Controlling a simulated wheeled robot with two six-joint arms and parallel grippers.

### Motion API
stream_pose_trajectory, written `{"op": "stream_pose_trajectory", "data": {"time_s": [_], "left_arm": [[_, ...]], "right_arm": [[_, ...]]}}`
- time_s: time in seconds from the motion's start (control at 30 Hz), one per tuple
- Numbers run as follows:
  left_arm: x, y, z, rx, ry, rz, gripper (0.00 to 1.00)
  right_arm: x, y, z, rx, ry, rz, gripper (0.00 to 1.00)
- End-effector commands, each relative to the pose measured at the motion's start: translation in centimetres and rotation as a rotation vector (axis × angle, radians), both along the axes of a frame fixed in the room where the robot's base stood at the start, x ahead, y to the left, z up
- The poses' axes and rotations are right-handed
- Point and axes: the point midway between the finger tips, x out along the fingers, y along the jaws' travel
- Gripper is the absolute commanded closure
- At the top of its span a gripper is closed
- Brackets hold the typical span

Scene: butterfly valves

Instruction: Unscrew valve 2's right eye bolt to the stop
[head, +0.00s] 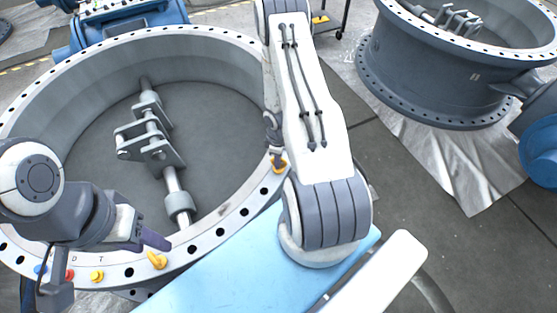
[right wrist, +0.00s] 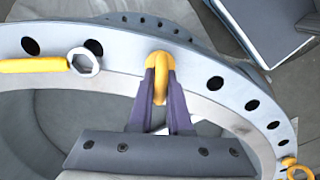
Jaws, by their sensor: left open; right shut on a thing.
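A large grey valve body with a wide flange ring (head: 60,60) fills the left of the head view. A yellow eye bolt (head: 280,167) stands at the right side of its flange. My right gripper (head: 275,152) is shut on this eye bolt. In the right wrist view, both fingers (right wrist: 159,88) hold the yellow eye (right wrist: 160,66) from either side, and its lower part is partly hidden between them. Another yellow eye bolt (head: 157,261) stands on the flange's near side. My left gripper (head: 150,232) is open and empty just above it, apart from it.
A yellow-handled tool with a silver ring end (right wrist: 84,61) lies on the flange in the right wrist view. Red (head: 70,275) and yellow (head: 97,276) knobs sit on the near flange. A second valve body (head: 420,85) stands at the right on sheeting. A light-blue surface (head: 200,275) lies in front.

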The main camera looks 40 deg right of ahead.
Motion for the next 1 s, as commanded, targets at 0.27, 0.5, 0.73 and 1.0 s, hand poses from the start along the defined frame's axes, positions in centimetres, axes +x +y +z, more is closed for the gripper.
{"op": "stream_pose_trajectory", "data": {"time_s": [0.27,0.5,0.73,1.0], "left_arm": [[0.01,0.0,-0.09,0.0,0.0,0.0,0.53],[0.0,0.0,-0.11,0.0,0.0,0.0,0.53],[0.0,0.0,-0.11,0.0,0.0,0.0,0.53],[0.01,0.0,-0.1,0.0,0.0,0.0,0.53]], "right_arm": [[0.01,0.03,-0.01,0.0,-0.001,0.133,1.0],[0.01,0.04,-0.01,0.0,-0.001,0.177,1.0],[0.02,0.05,-0.01,0.0,-0.001,0.183,1.0],[0.02,0.05,-0.01,0.0,-0.001,0.182,0.53]]}}
